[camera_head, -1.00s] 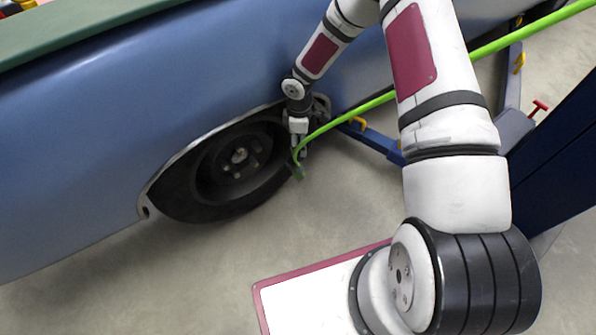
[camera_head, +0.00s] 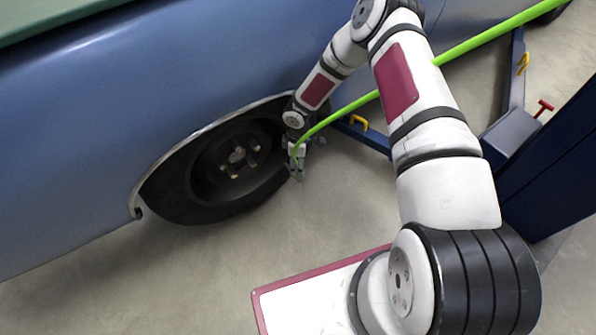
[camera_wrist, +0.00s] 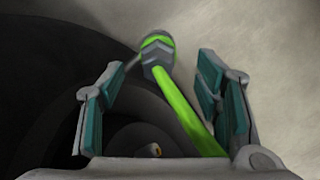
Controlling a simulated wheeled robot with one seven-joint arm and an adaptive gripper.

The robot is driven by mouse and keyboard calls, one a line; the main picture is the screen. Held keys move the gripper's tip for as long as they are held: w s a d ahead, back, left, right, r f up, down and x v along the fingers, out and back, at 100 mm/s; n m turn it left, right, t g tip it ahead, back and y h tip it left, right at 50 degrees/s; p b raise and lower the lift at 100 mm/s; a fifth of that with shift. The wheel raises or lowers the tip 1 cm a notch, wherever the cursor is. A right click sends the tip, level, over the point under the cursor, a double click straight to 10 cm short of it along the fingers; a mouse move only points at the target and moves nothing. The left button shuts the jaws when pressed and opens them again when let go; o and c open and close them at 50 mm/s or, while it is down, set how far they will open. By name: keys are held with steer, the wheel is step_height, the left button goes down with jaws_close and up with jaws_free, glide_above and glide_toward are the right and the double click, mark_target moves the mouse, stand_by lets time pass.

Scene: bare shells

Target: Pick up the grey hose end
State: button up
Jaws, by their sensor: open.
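The hose is bright green (camera_head: 345,108) and runs down from the upper right to my gripper. Its grey end fitting (camera_wrist: 154,54) shows in the wrist view, a faceted collar with a green rim, just beyond and between the fingertips. My gripper (camera_wrist: 164,82) is open, with teal pads on both sides of the hose and a gap on each side. In the head view my gripper (camera_head: 296,170) is small, beside the wheel's right edge, and the hose end is hard to make out there.
A black tyre (camera_head: 215,205) in the blue car's wheel arch is close on the left of my gripper. The blue car body (camera_head: 130,110) rises behind. A blue lift arm (camera_head: 365,137) and post (camera_head: 550,165) stand to the right. Bare floor (camera_head: 340,215) lies in front.

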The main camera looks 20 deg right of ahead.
step_height(320, 180, down, 4)
steer(key=shift+w+f+b, duration=0.1)
steer(key=shift+f+b, duration=0.1)
steer(key=shift+b, duration=0.7)
jaws_close()
steer(key=shift+r, duration=0.1)
